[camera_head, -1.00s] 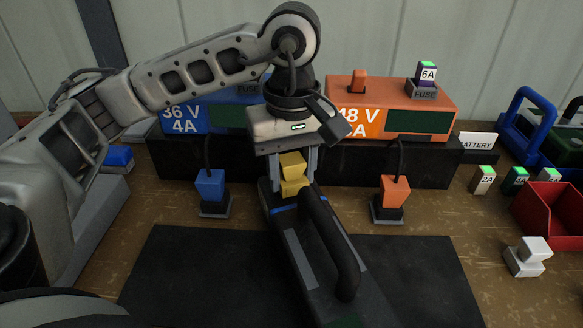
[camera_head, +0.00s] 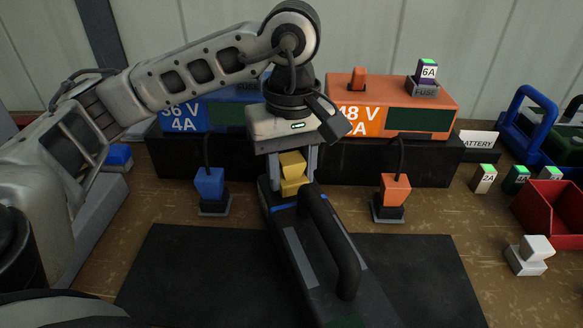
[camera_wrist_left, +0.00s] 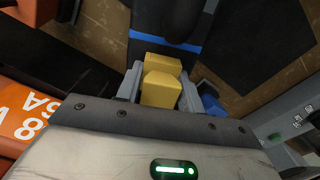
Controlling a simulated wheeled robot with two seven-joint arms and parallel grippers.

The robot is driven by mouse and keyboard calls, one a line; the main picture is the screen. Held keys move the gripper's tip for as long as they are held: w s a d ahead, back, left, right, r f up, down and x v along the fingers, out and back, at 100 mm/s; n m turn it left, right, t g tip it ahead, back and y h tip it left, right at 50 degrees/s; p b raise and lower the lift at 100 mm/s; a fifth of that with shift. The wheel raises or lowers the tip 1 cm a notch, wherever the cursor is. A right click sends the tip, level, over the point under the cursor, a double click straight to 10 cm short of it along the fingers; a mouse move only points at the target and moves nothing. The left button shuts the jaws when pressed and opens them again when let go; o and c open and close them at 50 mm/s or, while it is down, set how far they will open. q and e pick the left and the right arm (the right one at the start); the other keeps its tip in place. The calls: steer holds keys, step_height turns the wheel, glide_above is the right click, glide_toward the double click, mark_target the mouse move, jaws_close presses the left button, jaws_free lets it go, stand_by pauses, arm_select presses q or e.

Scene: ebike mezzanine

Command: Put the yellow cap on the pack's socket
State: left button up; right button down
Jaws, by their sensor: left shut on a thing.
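The yellow cap (camera_head: 293,165) is between the fingers of my left gripper (camera_head: 292,172), which is shut on it. The black battery pack (camera_head: 325,265), with a blue band and a raised handle, lies on the dark mat. The cap is at the pack's far end, by the blue band. In the left wrist view the cap (camera_wrist_left: 160,88) shows as two yellow blocks between the fingers, right against the pack's end (camera_wrist_left: 150,20). The socket is hidden, so I cannot tell whether the cap is seated. My right gripper is not in view.
A blue charger (camera_head: 190,117) and an orange charger (camera_head: 432,112) stand behind on a black shelf. A blue plug (camera_head: 209,184) and an orange plug (camera_head: 396,189) stand either side of the pack. A red bin (camera_head: 555,215), small fuses and a white block (camera_head: 530,262) are at right.

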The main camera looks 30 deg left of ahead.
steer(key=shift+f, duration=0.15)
arm_select(q)
steer(key=o, duration=1)
step_height(320, 180, up, 8)
steer(key=shift+f+p, duration=0.1)
steer(key=shift+p, duration=0.65)
step_height(320, 180, up, 14)
steer(key=p, duration=0.9)
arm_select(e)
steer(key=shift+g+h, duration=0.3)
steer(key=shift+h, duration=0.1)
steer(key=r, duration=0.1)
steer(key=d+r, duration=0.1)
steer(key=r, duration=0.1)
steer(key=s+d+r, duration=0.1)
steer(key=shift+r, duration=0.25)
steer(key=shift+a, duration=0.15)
